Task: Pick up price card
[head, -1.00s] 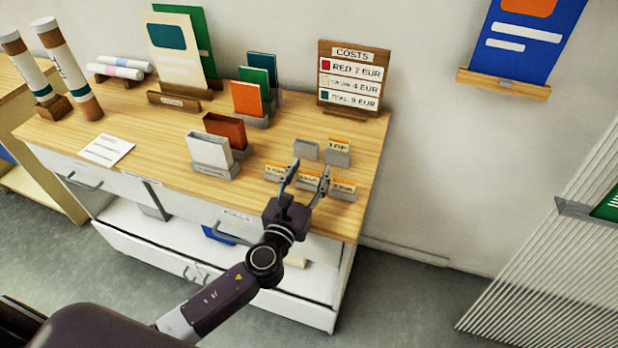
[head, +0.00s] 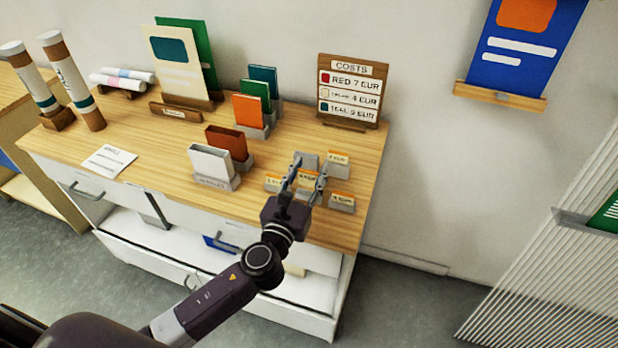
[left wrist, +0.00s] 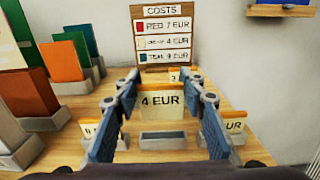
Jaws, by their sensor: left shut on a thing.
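A small cream price card with an orange top edge, reading "4 EUR" (left wrist: 160,106), is held between the fingers of my left gripper (head: 310,166). The card also shows in the head view (head: 308,178). In the left wrist view the fingers stand at its two sides, and its lower edge appears raised above an empty grey holder (left wrist: 162,141). Other price cards stand in grey holders to its left (head: 274,183), to its right (head: 342,201) and behind right (head: 337,159). My right gripper is not in view.
A wooden "COSTS" board (head: 351,92) stands at the table's back right, reading red 7, teal 9 and a middle line 4 EUR. A second empty grey holder (head: 306,159) is behind the card. Coloured booklets and a white box (head: 210,164) stand to the left.

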